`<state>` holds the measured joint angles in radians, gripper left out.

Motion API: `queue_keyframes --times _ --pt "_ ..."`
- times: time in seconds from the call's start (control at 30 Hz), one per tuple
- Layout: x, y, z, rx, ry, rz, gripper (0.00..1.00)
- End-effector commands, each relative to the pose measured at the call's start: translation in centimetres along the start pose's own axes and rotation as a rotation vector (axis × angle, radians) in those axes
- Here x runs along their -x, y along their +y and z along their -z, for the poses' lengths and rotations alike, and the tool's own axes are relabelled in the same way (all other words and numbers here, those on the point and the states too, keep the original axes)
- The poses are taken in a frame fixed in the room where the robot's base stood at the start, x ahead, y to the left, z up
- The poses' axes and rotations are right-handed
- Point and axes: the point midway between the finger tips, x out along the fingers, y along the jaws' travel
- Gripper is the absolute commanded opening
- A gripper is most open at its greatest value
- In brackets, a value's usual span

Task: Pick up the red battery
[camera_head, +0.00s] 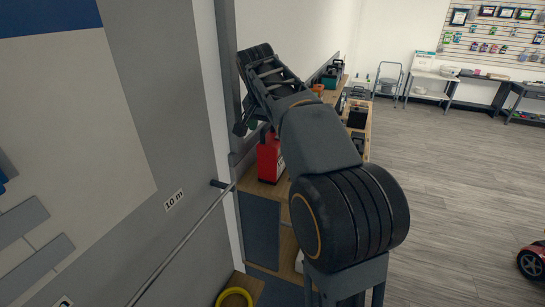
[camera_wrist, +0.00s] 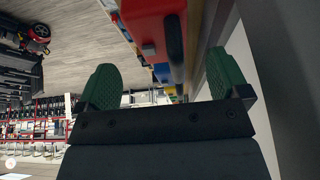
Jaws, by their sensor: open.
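The red battery (camera_head: 270,160) stands upright on a wooden counter, partly hidden behind my arm in the head view. In the wrist view the red battery (camera_wrist: 150,22) shows at the top, cut off by the frame edge, with a dark bar-like handle along its right side. My gripper (camera_wrist: 162,84) has its two green fingers wide apart with nothing held between them. The battery appears beyond the fingertips, and I see no contact. In the head view my gripper is mostly hidden by the arm, just above and left of the battery.
The wooden counter (camera_head: 259,188) runs along the wall, with more items farther back. A metal rail (camera_head: 185,244) crosses the wall at left. A yellow ring (camera_head: 235,295) lies low in front. Open grey floor (camera_head: 450,190) lies to the right, with a red scooter (camera_head: 533,262) at the edge.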

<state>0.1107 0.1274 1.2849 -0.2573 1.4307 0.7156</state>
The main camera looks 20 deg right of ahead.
Motion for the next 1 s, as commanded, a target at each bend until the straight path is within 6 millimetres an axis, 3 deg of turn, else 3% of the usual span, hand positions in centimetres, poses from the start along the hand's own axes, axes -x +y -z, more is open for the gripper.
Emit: queue_keyframes --times 0.3,0.6,1.0 --pt "-3.6 -0.1 0.1 -0.001 -0.002 -0.001 0.94" --pt "-4.0 -0.1 0.1 0.000 -0.001 0.000 0.94" --pt "-4.0 -0.1 0.1 0.001 -0.001 0.000 0.56"
